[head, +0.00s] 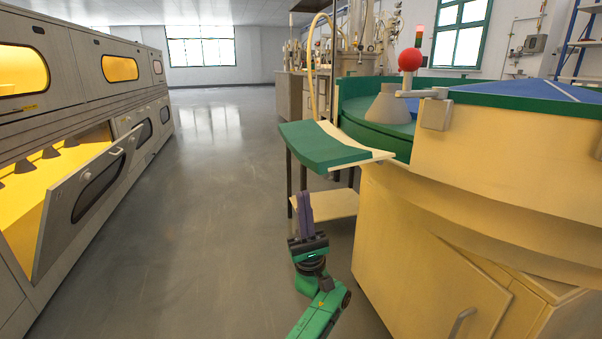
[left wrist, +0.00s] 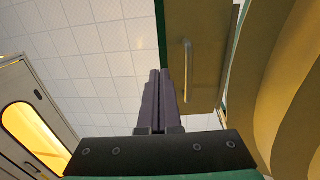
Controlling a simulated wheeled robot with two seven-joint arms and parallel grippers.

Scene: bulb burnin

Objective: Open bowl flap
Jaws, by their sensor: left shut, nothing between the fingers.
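A large round cream-yellow machine with a green rim (head: 378,122) stands at the right in the head view. A curved green panel with cream edges (head: 318,147) juts out from its left side, roughly level; I cannot tell for sure that it is the bowl flap. My left gripper (head: 305,194) is below this panel, pointing up, with its purple fingers together and empty. In the left wrist view the fingers (left wrist: 158,72) point past a brownish panel with a green edge and a pale handle (left wrist: 187,70). They look apart from the handle. My right gripper is out of view.
Grey cabinets with yellow-lit windows line the left, with one door (head: 90,190) tilted open. A red ball (head: 410,59) stands above the machine's rim. A cream shelf (head: 333,205) is behind my left gripper. The aisle floor (head: 220,180) is clear.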

